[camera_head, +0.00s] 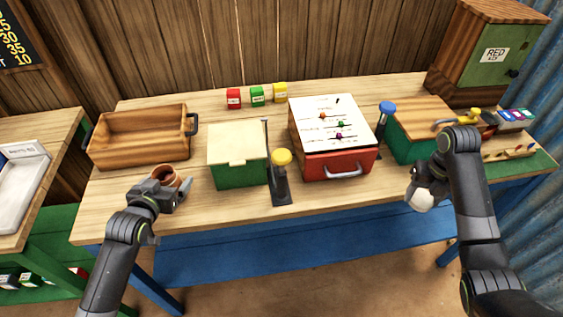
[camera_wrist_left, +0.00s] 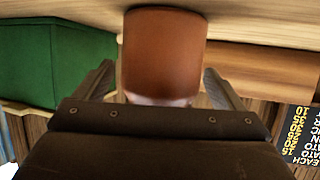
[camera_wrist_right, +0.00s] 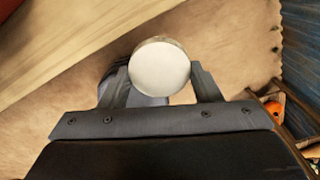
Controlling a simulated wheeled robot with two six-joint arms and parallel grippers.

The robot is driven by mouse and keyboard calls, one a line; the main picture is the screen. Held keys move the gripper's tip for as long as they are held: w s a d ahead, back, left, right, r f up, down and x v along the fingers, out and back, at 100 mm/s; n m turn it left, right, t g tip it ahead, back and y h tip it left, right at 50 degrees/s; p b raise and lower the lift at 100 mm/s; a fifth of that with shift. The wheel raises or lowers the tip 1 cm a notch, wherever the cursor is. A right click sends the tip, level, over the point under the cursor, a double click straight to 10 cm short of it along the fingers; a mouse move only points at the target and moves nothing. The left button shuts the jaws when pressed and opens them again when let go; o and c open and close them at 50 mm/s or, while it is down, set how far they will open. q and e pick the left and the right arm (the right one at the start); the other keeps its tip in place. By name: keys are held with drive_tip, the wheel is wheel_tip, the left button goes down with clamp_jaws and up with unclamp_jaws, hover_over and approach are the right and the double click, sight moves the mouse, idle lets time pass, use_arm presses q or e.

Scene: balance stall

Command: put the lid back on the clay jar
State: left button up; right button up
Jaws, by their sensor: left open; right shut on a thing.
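The clay jar (camera_head: 162,175) is a small reddish-brown pot with an open top near the front left of the table. My left gripper (camera_head: 168,187) is open with its fingers either side of the jar; in the left wrist view the jar (camera_wrist_left: 165,50) stands between the fingers, with gaps at both sides. My right gripper (camera_head: 423,188) is shut on a pale round thing (camera_head: 419,200), held out in front of the table's right front edge. In the right wrist view its round cream face (camera_wrist_right: 160,67) shows; I cannot tell whether it is the lid.
A wooden crate (camera_head: 135,158) stands behind the jar. A green box (camera_head: 240,178) with a cream top and a yellow-knobbed black lever (camera_head: 281,180) stand right of it. A red drawer box (camera_head: 340,165) sits mid-table. The front strip between jar and green box is clear.

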idle(0.3)
use_arm(q)
drive_tip(key=c, duration=1.2)
drive_tip(key=shift+r, duration=0.1)
drive_tip(key=shift+c, duration=0.2)
wheel_tip(320, 180, up, 10)
drive_tip(key=shift+f, duration=0.1)
drive_tip(key=o, duration=0.5)
drive_tip(key=c, duration=0.8)
drive_tip(key=shift+c, duration=0.2)
